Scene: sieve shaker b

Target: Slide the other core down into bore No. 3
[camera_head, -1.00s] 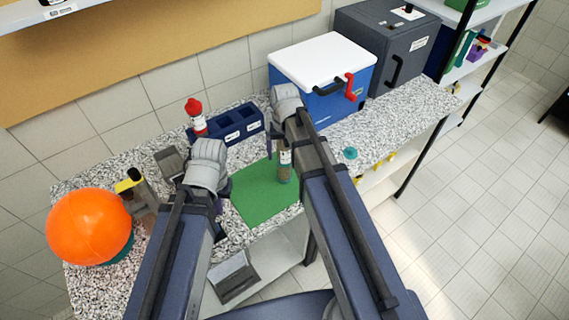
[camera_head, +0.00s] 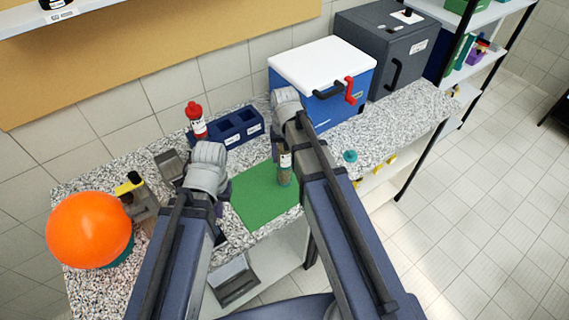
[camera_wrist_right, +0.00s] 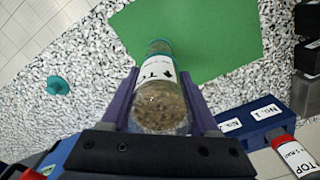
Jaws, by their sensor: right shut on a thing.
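My right gripper (camera_wrist_right: 157,92) is shut on a clear core (camera_wrist_right: 160,108) with brown grainy filling, a white label and a teal end. In the head view the core (camera_head: 285,169) hangs roughly upright above the green mat, teal end down. A dark blue block with bores (camera_head: 240,128) stands behind the mat; it also shows in the wrist view (camera_wrist_right: 250,122), with a "No. 1" label. A red-capped core (camera_head: 197,121) stands upright at the block's left end. My left gripper (camera_head: 226,190) is left of the mat; its fingers are mostly hidden by its arm.
The green mat (camera_head: 258,198) lies on the speckled counter. An orange ball (camera_head: 89,229) and a yellow-and-black tool (camera_head: 130,183) are at the left. A blue cool box (camera_head: 320,80) and a grey cabinet (camera_head: 388,48) stand at the back right. A small teal knob (camera_head: 350,156) sits right of my right arm.

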